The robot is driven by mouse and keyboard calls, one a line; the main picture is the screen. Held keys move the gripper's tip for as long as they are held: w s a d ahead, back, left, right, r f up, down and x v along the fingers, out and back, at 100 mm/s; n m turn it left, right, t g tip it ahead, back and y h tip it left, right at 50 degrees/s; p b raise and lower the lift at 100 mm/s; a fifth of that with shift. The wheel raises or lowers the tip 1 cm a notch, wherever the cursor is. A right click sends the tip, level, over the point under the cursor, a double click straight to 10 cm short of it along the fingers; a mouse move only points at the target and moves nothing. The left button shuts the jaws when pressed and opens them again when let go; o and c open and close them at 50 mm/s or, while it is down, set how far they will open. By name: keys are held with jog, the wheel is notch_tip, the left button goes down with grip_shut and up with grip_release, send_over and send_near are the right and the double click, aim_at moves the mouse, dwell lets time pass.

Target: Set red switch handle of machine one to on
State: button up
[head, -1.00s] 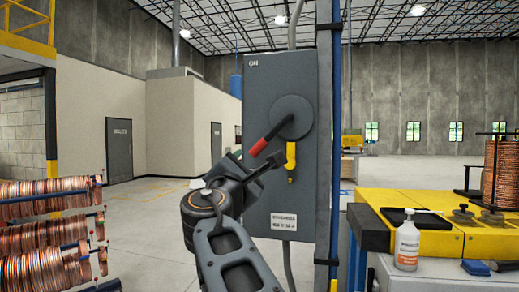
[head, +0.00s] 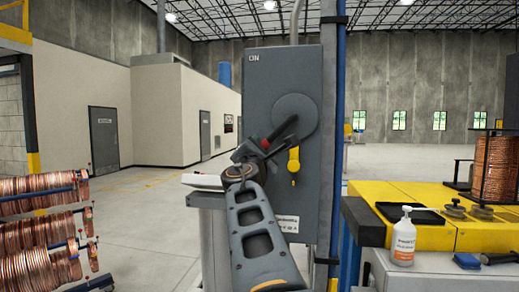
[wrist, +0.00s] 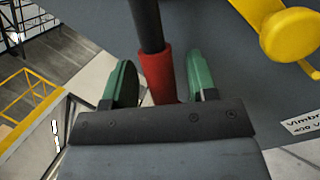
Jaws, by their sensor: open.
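The grey switch box (head: 260,80) stands upright ahead, with a small label at its top left. Its round hub (head: 296,108) carries a lever with a black shaft (head: 283,128) and a red grip (head: 266,143), pointing down and to the left. My gripper (head: 261,149) is at the grip end of the lever, partly hiding it. In the wrist view, the red grip (wrist: 158,76) lies between my two green-padded fingers, which are open with visible gaps on both sides. A yellow latch (head: 293,161) hangs below the hub, right of my gripper.
A blue pipe (head: 340,130) runs up the post right of the box. A yellow bench (head: 400,197) with a white bottle (head: 404,240) stands at the right. Copper coils (head: 45,225) are at the left. Open floor lies left of the box.

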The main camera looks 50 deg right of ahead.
jog(key=shift+c, duration=0.2)
grip_shut()
dwell(0.3)
